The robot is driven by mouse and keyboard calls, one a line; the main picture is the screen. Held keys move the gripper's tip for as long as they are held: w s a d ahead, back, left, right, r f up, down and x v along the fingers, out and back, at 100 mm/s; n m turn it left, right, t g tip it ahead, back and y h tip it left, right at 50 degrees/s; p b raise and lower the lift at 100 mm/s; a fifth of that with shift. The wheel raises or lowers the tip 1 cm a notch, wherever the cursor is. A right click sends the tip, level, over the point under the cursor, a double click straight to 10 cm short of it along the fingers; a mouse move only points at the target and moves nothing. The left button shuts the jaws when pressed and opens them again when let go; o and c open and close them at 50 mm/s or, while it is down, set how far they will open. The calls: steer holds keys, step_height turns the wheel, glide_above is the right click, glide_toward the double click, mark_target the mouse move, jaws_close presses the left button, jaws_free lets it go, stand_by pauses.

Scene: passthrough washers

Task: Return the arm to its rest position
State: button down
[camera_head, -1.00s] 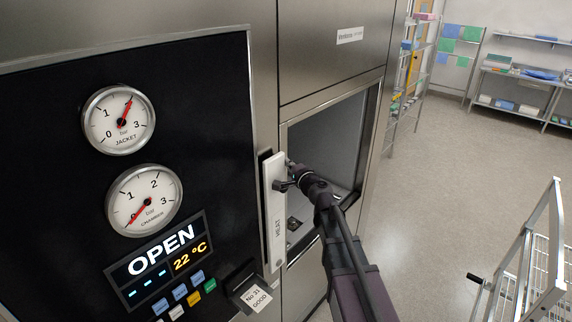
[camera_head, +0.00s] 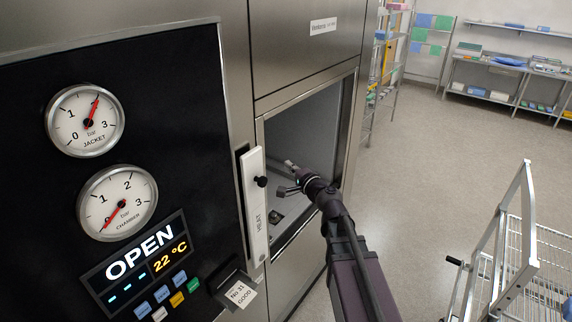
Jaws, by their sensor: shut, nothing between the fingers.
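My arm reaches up from the bottom right of the head view. My gripper (camera_head: 285,177) is shut and empty, at the open mouth of the washer chamber (camera_head: 312,135).
A wire cart (camera_head: 535,262) with a tilted metal frame stands at the lower right, beside my arm. Shelving (camera_head: 385,75) and benches (camera_head: 500,75) with coloured packs stand at the back. The floor (camera_head: 430,160) between is clear.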

steer(key=shift+w+f, duration=0.1)
steer(key=shift+w, duration=0.05)
steer(key=s+a+f+n+g+b, duration=0.1)
steer(key=s+f+n+g+b, duration=0.4)
steer(key=f, duration=0.6)
steer(key=s+a+f+n+g+b, duration=0.2)
steer(key=s+f+n+g+b, duration=0.3)
steer(key=f, duration=0.6)
steer(key=s+d+f+n+g+h+b, duration=0.1)
steer(key=s+d+f+g+h+b, duration=0.2)
steer(key=s+d+f+b, duration=0.3)
steer(key=s+d+f+g+h+b, duration=0.3)
steer(key=s+d+f+h+b, duration=0.2)
steer(key=f, duration=0.7)
steer(key=shift+s+d+f+n+h+b, duration=0.35)
steer(key=shift+s+d+n+h+b, duration=0.1)
steer(key=shift+s+d, duration=0.45)
